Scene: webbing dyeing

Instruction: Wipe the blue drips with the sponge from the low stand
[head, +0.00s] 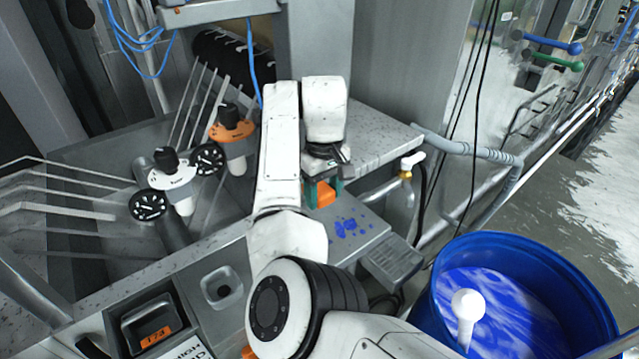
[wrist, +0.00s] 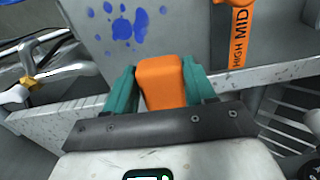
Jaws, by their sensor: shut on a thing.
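My gripper (wrist: 158,88) is shut on an orange sponge (wrist: 161,80), held between its two green fingers in the wrist view. In the head view the sponge (head: 325,194) shows below the wrist of my arm, partly hidden by a finger. The blue drips (head: 347,227) lie on the grey metal surface just in front of and to the right of the sponge. They also show in the wrist view (wrist: 124,27), up and left of the sponge and apart from it. I cannot tell how high the sponge is above the surface.
A blue barrel (head: 575,279) of blue liquid stands at the lower right, with a white-knobbed handle (head: 468,304) in it. A slotted grey tray (head: 391,259) is beside the drips. A tap (head: 411,160) and hose are at the right. Two valves with black handwheels (head: 152,205) are at the left.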

